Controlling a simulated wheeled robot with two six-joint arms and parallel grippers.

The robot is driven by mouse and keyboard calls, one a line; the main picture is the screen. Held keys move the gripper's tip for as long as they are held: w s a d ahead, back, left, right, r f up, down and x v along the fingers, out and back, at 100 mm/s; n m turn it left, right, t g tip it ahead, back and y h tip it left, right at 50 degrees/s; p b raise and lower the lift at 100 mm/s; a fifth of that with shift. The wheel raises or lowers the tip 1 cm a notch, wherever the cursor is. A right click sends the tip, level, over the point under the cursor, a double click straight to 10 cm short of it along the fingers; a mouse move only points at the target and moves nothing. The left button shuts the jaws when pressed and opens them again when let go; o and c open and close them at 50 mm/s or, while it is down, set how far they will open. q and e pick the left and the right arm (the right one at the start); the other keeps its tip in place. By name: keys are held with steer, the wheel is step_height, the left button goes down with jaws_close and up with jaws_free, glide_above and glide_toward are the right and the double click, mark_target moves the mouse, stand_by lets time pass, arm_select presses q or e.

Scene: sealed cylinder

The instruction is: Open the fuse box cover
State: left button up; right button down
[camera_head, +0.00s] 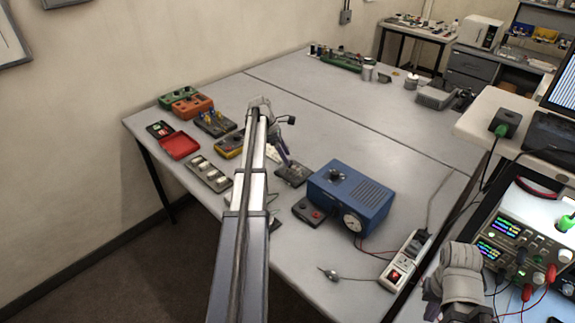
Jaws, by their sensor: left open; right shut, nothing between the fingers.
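No part is clearly marked as the fuse box, so I cannot tell for certain which one it is. A small dark box (293,174) lies on the grey table, left of a blue instrument box (350,196). My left gripper (284,160) reaches down just above or at this dark box. It is open; whether it touches the box is unclear at this size. My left arm crosses the middle of the view and hides part of the table. My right gripper (433,311) is low at the bottom right, shut and empty, its fingertips mostly hidden.
A red tray-like part (180,146), a grey switch panel (208,171), an orange box (192,105) and a yellow device (230,145) stand to the left. A power strip (405,259) and a bench power supply (513,237) are at right. The table's far middle is clear.

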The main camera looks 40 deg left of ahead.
arm_select(q)
steer(key=shift+b+x, duration=0.55)
steer(key=shift+x, duration=0.6)
steer(key=shift+r, duration=0.1)
steer(key=shift+c, duration=0.3)
jaws_close()
